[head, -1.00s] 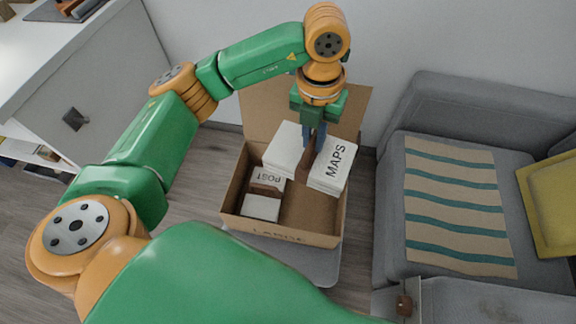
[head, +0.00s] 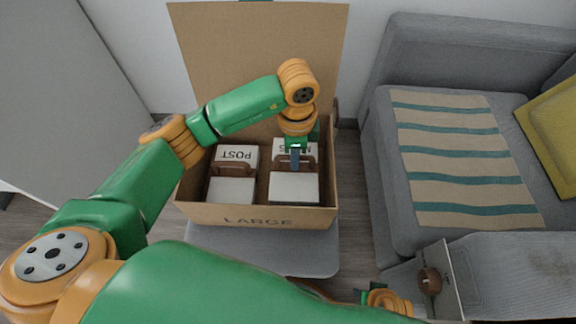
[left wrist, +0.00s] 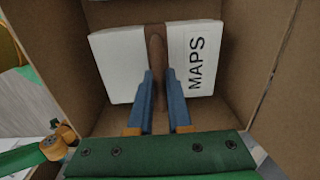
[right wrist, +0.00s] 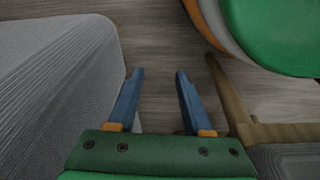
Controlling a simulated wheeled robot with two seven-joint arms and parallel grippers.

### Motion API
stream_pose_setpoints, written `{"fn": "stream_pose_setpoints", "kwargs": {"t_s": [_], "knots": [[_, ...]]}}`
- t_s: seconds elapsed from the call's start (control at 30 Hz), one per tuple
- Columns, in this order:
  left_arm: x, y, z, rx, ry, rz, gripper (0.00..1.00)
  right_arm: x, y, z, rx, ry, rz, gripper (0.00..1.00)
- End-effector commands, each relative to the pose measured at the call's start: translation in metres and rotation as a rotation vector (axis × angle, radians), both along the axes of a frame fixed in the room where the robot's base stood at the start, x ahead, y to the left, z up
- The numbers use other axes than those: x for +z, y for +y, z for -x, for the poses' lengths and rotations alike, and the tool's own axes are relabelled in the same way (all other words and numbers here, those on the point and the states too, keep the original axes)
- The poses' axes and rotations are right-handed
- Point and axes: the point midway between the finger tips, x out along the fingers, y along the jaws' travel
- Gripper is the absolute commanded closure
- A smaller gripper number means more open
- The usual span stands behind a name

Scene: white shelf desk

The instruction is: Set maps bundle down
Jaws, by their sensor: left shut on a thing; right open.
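The maps bundle (head: 293,187) is a white block with a brown strap and handle, marked MAPS. It is inside the right half of the open cardboard box (head: 262,216), beside the POST bundle (head: 232,190). My left gripper (head: 295,165) is shut on the brown handle of the maps bundle, which also shows in the left wrist view (left wrist: 197,62). In that view the left gripper (left wrist: 158,75) has its blue fingers on either side of the handle. I cannot tell whether the bundle touches the box floor. My right gripper (right wrist: 155,75) is open and empty above the floor.
The box stands on a grey seat (head: 270,258), with its tall flap up at the back. A grey sofa (head: 375,150) with a striped blanket (head: 455,155) and yellow cushion (head: 555,130) is at the right. A white cabinet (head: 60,90) is at the left.

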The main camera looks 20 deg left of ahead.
Motion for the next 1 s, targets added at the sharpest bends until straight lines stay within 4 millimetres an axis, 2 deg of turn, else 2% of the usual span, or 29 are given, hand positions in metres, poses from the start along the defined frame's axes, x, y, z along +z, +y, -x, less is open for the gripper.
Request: {"fn": "stream_pose_setpoints", "kwargs": {"t_s": [0.03,0.17,0.5,0.53,0.6,0.63,0.9,1.0], "knots": [[-0.014,0.000,0.001,0.001,0.002,-0.001,1.00,0.002,0.001,-0.005,-0.001,-0.010,-0.002,0.50],[-0.033,0.000,0.000,0.000,0.001,-0.001,1.00,0.017,0.003,-0.013,-0.003,-0.017,-0.006,0.50],[-0.036,0.000,0.000,-0.002,0.000,0.000,1.00,0.024,0.003,-0.015,-0.003,-0.021,-0.007,0.50],[-0.036,0.000,0.000,-0.002,0.001,-0.001,0.78,0.025,0.003,-0.016,-0.003,-0.022,-0.007,0.50],[-0.036,0.000,0.000,-0.002,0.001,-0.001,0.59,0.025,0.003,-0.015,-0.003,-0.020,-0.006,0.50],[-0.036,0.000,0.000,-0.002,0.001,-0.001,0.53,0.025,0.003,-0.015,-0.003,-0.020,-0.006,0.50],[-0.035,0.000,0.000,-0.002,0.001,-0.001,0.53,0.025,0.003,-0.016,-0.003,-0.022,-0.007,0.50],[-0.028,0.000,0.000,-0.002,0.000,0.000,0.53,0.023,0.003,-0.014,-0.003,-0.018,-0.005,0.50]]}}
